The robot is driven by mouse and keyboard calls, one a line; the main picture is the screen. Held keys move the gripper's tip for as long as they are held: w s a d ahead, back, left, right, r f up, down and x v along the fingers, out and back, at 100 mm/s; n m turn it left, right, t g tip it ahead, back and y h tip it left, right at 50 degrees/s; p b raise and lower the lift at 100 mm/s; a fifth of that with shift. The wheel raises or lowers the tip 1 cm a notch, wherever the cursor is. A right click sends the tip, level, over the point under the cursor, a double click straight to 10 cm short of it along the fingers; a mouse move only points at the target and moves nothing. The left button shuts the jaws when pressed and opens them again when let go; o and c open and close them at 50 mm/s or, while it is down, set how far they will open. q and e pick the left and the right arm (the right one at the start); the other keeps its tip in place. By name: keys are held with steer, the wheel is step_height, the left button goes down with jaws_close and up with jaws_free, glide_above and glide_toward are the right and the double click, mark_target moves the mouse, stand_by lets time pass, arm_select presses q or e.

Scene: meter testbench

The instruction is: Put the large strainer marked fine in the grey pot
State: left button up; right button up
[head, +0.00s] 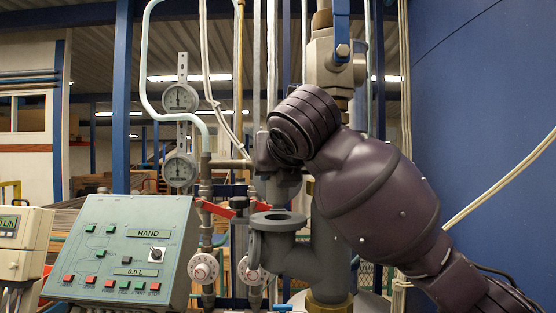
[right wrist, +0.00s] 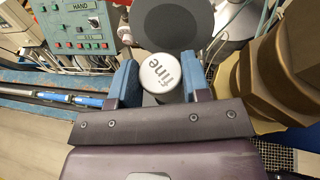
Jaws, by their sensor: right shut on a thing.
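The strainer marked fine (right wrist: 161,73) shows in the right wrist view as a pale round top with the word "fine" on it. My right gripper (right wrist: 160,84) is shut on it, with a blue finger on each side. The strainer's lower part is mostly hidden, so its size cannot be told. In the head view, the grey pot (head: 278,222) has a round flanged rim at the centre. I cannot tell whether the strainer touches the pot. My left gripper is not in view.
A control panel (head: 127,250) marked HAND stands to the left. Two round gauges (head: 180,98) and upright pipes are behind. Red-handled valves (head: 215,209) sit close beside the pot. A dark round disc (right wrist: 172,20) lies beyond my fingers in the wrist view.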

mark_target(280, 194)
steer(key=shift+f, duration=2.35)
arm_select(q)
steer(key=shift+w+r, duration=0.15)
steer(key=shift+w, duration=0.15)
arm_select(e)
steer(key=shift+f, duration=0.1)
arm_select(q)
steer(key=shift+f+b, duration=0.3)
arm_select(e)
steer(key=shift+f, duration=0.9)
